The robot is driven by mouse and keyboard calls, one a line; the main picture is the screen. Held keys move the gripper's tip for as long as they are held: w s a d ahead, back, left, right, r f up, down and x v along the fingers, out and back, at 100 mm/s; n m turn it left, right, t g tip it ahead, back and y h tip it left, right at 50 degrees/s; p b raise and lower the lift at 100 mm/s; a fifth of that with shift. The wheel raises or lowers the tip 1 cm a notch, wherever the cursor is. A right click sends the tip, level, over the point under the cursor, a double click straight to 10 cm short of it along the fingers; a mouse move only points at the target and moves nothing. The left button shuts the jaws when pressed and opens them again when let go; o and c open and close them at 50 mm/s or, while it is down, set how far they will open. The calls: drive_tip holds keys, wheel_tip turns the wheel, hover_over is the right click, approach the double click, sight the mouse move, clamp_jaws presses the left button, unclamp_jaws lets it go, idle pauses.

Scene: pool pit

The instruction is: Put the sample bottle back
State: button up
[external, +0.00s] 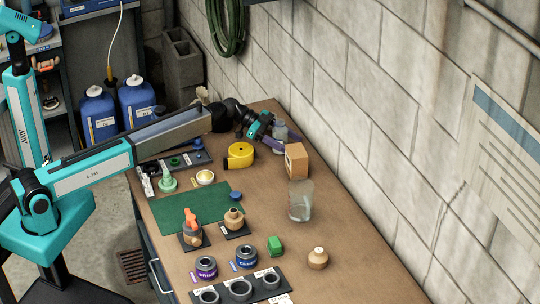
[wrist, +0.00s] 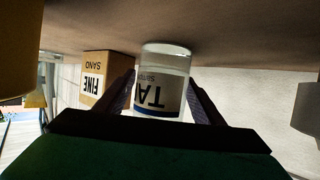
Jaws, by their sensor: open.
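A small clear bottle (external: 280,131) with a whitish label stands near the back end of the bench, close to the wall. In the wrist view, which is upside down, the bottle (wrist: 163,80) shows a label with large dark letters starting "TA" and a blue band. I cannot tell for sure that this is the sample bottle. My gripper (external: 274,140) is open, low over the bench. In the wrist view my gripper (wrist: 162,92) has one purple finger on each side of the bottle. Whether either finger touches it is unclear.
A cardboard "FINE SAND" box (external: 296,160) stands close beside my gripper; the wrist view also shows the box (wrist: 104,80). A glass beaker (external: 301,201) stands nearer the front. The block wall (external: 345,110) borders the bench.

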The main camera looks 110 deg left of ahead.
drive_tip(key=shift+s+r, duration=0.1)
drive_tip(key=shift+r, duration=0.1)
drive_tip(key=b+v, duration=0.1)
drive_tip(key=v, duration=0.6)
drive_tip(key=shift+s, duration=0.1)
drive_tip(key=shift+r, duration=0.1)
drive_tip(key=shift+r, duration=0.1)
idle(0.6)
